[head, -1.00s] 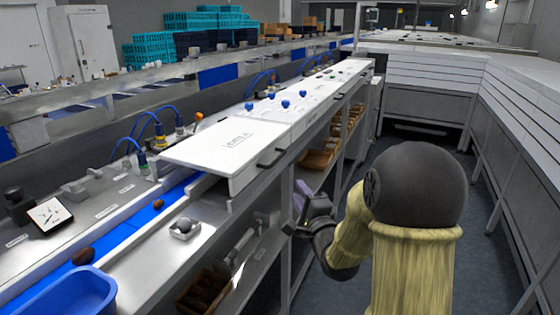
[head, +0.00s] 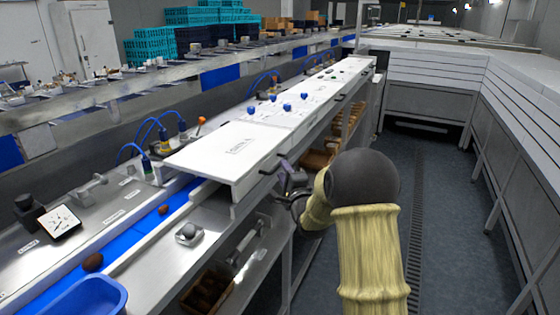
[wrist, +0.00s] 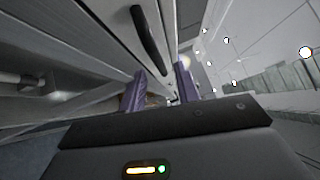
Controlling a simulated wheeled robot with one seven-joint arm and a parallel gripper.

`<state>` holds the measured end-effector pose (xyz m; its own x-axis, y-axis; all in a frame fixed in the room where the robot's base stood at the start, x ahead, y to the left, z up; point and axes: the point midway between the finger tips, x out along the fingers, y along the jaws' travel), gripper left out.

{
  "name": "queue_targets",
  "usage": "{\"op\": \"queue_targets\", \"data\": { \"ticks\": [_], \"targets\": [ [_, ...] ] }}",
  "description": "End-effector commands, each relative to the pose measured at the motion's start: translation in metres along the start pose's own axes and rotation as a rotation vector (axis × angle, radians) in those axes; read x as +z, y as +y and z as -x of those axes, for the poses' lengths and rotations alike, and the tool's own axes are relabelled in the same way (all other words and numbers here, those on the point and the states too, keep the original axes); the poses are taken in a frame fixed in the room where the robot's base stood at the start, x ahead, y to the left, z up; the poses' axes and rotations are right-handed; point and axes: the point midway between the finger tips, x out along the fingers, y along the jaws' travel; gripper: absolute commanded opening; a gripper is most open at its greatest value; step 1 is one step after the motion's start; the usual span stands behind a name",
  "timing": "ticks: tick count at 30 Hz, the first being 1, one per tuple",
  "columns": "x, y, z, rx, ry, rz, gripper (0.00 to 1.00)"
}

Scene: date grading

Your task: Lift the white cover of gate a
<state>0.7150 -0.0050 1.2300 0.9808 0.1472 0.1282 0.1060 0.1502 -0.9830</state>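The white cover of gate A (head: 228,150) lies flat and closed over the blue belt, its label facing up. Its dark bar handle (head: 272,165) is on the right-hand front edge, and the handle also shows at the top of the wrist view (wrist: 150,40). My gripper (head: 290,180) is just below and to the right of this handle in the head view, partly hidden by my arm. In the wrist view its two purple fingers (wrist: 160,88) stand apart with nothing between them. The handle is beyond the fingers, not between them.
A small tray with a grey ball (head: 188,234) is on the ledge. Brown crates (head: 208,290) sit on the shelf below. The aisle floor (head: 440,200) at right is clear.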

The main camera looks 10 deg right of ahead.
Motion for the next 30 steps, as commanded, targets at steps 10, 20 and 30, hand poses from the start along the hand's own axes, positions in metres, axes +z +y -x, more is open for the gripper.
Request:
{"op": "queue_targets", "data": {
  "ticks": [10,20,30],
  "targets": [
    [0.001,-0.001,-0.041,0.0,0.0,0.0,0.33],
    [0.0,0.0,-0.044,0.0,0.0,0.0,0.33],
    [0.0,0.0,-0.044,0.0,0.0,0.0,0.0]
  ]
}}
